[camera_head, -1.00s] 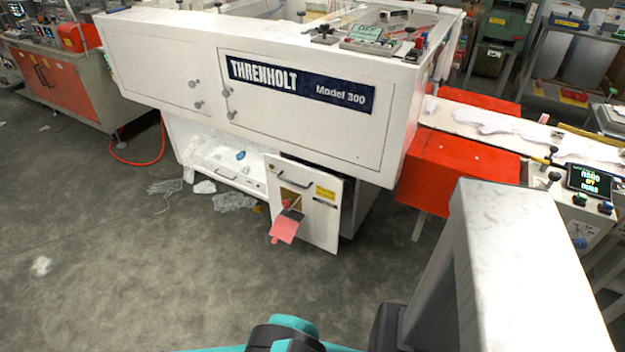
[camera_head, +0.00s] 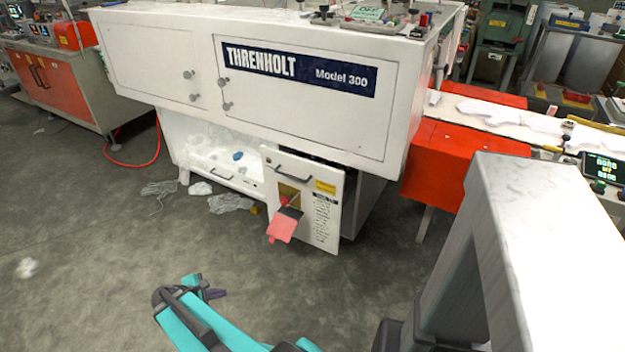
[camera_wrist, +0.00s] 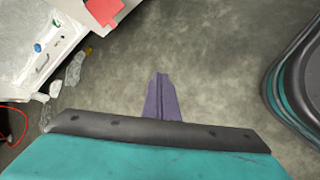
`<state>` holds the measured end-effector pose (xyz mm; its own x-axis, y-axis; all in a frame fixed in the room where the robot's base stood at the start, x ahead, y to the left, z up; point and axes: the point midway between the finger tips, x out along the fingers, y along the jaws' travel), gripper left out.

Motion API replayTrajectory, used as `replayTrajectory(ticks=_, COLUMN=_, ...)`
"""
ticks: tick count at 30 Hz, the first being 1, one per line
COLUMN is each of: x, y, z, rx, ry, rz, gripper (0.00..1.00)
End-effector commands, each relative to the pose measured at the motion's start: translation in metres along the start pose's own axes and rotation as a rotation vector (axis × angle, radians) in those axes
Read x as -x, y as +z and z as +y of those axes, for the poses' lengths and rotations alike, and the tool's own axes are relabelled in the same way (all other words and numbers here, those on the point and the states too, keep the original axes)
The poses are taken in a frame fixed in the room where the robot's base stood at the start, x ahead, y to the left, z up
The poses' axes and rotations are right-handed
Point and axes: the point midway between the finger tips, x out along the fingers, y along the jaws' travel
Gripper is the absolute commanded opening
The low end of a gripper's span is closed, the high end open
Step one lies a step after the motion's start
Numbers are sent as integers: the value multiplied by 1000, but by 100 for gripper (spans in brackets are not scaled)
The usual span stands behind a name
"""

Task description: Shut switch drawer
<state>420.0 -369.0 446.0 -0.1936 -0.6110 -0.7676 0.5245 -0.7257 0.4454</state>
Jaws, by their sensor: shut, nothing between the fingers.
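The switch drawer (camera_head: 319,224) is a white-fronted drawer low on the front of the white Threnholt machine. It stands out from the machine body, with a dark gap behind its top edge. Its front has a dark handle (camera_head: 294,172), a yellow label, a red switch (camera_head: 283,201) and a hanging red tag (camera_head: 283,227). In the wrist view the red tag (camera_wrist: 103,11) shows at the top left. My gripper (camera_head: 216,293) is low in front of the drawer, well short of it. Its purple fingers (camera_wrist: 161,98) are together over bare floor, empty.
Left of the drawer is an open bay (camera_head: 215,155) with crumpled film and a blue bit. Film scraps (camera_head: 230,203) lie on the floor below it. A red hose (camera_head: 133,162) lies further left. A red box (camera_head: 457,165) stands right. The floor in front is clear.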

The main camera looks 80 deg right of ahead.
Motion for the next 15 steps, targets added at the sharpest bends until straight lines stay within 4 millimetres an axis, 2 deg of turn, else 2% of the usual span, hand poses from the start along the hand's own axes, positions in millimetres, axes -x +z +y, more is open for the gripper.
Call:
replayTrajectory(ticks=1, x=-18, y=7, z=17, rx=17, ry=36, rz=-21, gripper=0)
replayTrajectory(ticks=3, x=-31, y=22, z=42, rx=55, ry=87, rz=-50, gripper=0)
replayTrajectory(ticks=8, x=-57, y=63, z=96, rx=145, ry=192, rz=-137, gripper=0)
replayTrajectory(ticks=15, x=-89, y=137, z=166, rx=299, ry=315, rz=-308, gripper=0)
